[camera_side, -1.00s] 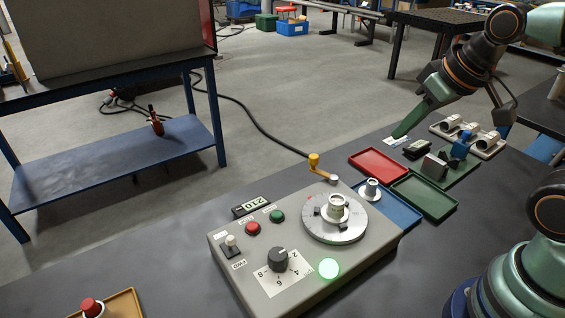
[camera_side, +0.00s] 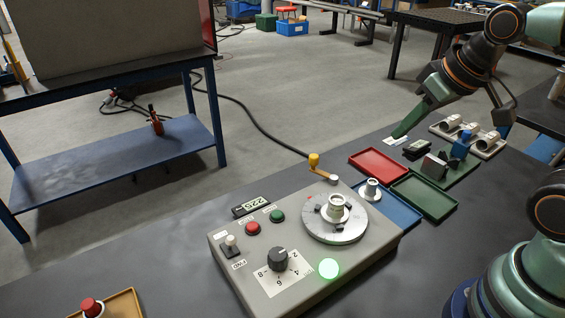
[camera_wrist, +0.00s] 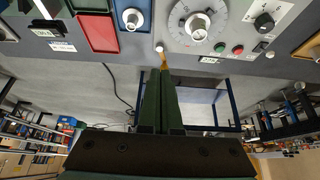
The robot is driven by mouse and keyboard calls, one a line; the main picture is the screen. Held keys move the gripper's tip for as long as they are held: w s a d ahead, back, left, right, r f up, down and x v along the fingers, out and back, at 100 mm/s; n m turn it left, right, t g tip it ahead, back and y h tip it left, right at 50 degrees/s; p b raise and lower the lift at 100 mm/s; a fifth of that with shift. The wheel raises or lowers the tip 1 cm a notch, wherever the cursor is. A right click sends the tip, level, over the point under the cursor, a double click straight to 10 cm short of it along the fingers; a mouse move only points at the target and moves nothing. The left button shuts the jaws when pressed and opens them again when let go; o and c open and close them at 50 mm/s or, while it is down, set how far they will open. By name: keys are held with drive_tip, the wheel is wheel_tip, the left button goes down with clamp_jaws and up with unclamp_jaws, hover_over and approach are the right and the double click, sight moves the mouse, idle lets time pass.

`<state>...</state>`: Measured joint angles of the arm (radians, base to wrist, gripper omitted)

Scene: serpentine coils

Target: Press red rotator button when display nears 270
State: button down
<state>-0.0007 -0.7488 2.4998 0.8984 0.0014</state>
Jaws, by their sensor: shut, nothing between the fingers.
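The grey control panel (camera_side: 225,262) stands on the dark bench. Its small display (camera_side: 250,206) appears to read about 225; the digits are tilted. The red button (camera_side: 253,228) sits beside the green button (camera_side: 276,216); both also show in the wrist view, red (camera_wrist: 237,50) and green (camera_wrist: 219,47). The round turntable (camera_side: 335,222) carries a pale cylindrical part (camera_side: 336,206). My gripper (camera_side: 398,134) is shut and empty, above the bench behind the trays, well right of and apart from the red button. The wrist view shows its fingers together (camera_wrist: 160,74).
A lit green lamp (camera_side: 329,268) and a black knob (camera_side: 278,259) are on the panel. Red (camera_side: 378,163), green (camera_side: 425,194) and blue (camera_side: 402,214) trays lie to the right. Another red button (camera_side: 92,307) is at lower left.

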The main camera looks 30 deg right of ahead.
drive_tip(key=w+a+f+m+t+y, duration=0.15)
drive_tip(key=w+a+f, duration=0.25)
drive_tip(key=w+a, duration=0.6)
drive_tip(key=y, duration=0.3)
hover_over(247, 225)
drive_tip(key=s+d, duration=0.1)
drive_tip(key=s, duration=0.1)
drive_tip(key=shift+m+t, duration=0.35)
wheel_tip(247, 225, down, 5)
drive_tip(key=shift+w+d+r, duration=0.1)
drive_tip(key=shift+w+d, duration=0.05)
drive_tip(key=shift+f, duration=4.4)
drive_tip(key=shift+f, duration=0.4)
drive_tip(key=shift+f, duration=0.55)
drive_tip(key=shift+r, duration=0.95)
